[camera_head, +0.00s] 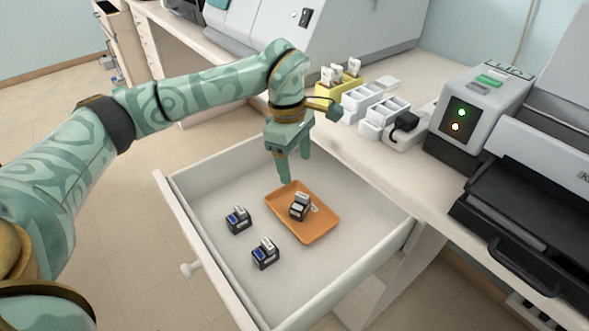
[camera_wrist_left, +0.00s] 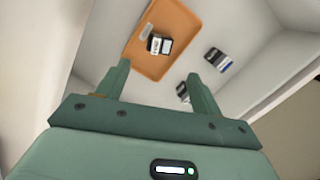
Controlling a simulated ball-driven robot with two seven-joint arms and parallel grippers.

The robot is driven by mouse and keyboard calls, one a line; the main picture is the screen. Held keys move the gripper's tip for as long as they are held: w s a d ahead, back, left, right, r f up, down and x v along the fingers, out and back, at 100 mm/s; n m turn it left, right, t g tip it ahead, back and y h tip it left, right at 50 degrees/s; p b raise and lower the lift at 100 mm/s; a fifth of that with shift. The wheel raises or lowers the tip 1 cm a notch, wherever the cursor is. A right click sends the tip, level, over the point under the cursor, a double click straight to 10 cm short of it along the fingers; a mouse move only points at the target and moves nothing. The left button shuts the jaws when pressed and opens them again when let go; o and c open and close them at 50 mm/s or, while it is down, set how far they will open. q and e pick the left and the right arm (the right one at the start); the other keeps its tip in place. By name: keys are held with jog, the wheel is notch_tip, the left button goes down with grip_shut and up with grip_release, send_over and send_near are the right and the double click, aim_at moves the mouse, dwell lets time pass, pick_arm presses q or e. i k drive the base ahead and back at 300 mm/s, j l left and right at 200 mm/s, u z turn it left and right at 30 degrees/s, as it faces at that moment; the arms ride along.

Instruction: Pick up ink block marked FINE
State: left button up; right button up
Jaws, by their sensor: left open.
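Three small dark ink blocks with pale labels are in an open drawer. One ink block (camera_head: 299,206) is on an orange tray (camera_head: 318,228); the other two, a left block (camera_head: 238,220) and a front block (camera_head: 265,254), lie on the drawer floor and show blue parts. I cannot read which is marked FINE. My left gripper (camera_head: 294,168) is open and empty, pointing down above the tray's back edge. In the left wrist view, the tray block (camera_wrist_left: 159,44) lies beyond the open fingers (camera_wrist_left: 160,80). My right gripper is not in view.
The open drawer (camera_head: 186,208) has raised walls around the blocks. The counter (camera_head: 372,160) behind holds a yellow rack (camera_head: 338,88), white holders (camera_head: 362,101), a grey device with lights (camera_head: 470,115) and a black machine (camera_head: 525,200). The drawer's right part is clear.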

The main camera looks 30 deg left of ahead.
aim_at(241, 220)
jog(key=u, duration=1.2)
